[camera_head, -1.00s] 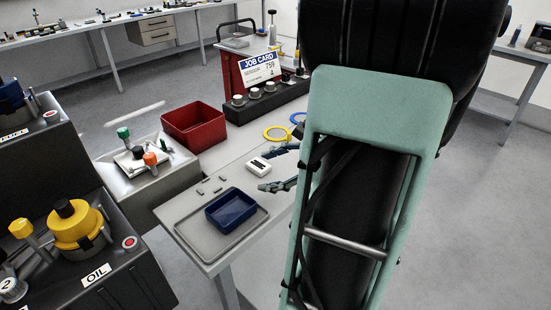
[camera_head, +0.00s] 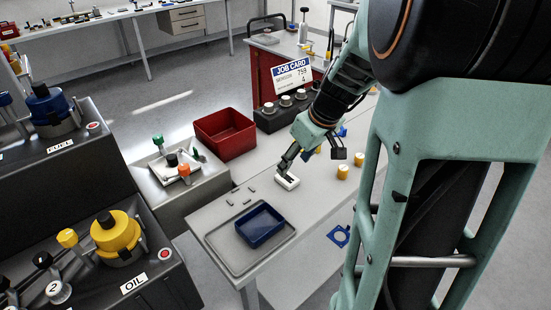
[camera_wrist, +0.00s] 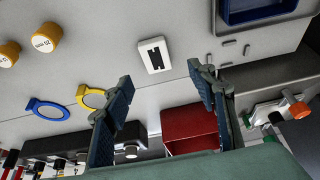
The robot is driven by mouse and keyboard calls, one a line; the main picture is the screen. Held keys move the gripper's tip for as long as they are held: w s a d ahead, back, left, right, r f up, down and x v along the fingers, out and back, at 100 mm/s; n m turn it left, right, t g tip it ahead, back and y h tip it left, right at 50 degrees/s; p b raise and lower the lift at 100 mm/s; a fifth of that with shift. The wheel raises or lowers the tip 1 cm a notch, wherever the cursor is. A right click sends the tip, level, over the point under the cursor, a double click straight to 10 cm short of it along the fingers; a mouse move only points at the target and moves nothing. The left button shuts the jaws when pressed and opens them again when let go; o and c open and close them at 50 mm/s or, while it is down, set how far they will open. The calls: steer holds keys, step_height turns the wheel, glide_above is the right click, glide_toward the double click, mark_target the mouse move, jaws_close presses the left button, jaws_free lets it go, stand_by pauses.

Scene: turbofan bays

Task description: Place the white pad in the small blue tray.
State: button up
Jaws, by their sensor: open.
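The white pad (camera_head: 287,181), a small white block with dark markings on top, lies on the grey bench. The wrist view shows the white pad (camera_wrist: 154,55) beyond and between my fingers, apart from them. The small blue tray (camera_head: 260,225) stands on a grey mat left of and in front of the pad; part of the blue tray (camera_wrist: 262,18) shows at the top of the wrist view. My gripper (camera_head: 312,158) is open and empty, with one finger beside the pad in the picture. In the wrist view my gripper (camera_wrist: 160,82) has its fingers spread.
A red bin (camera_head: 225,134) stands behind the tray. Small dark pieces lie between the tray and bin. Yellow-capped parts (camera_head: 343,172) stand right of the pad. A yellow ring (camera_wrist: 90,98) and blue ring (camera_wrist: 46,108) lie nearby. The job card (camera_head: 292,77) is behind.

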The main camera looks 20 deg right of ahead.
mark_target(287, 178)
steer(key=shift+d+x, duration=0.15)
steer(key=shift+x, duration=1.8)
steer(key=shift+d+x, duration=0.15)
steer(key=shift+x, duration=1.75)
steer(key=shift+c, duration=0.3)
steer(key=c, duration=1)
steer(key=shift+c, duration=0.2)
steer(key=shift+r+p, duration=0.15)
steer(key=shift+p, duration=0.15)
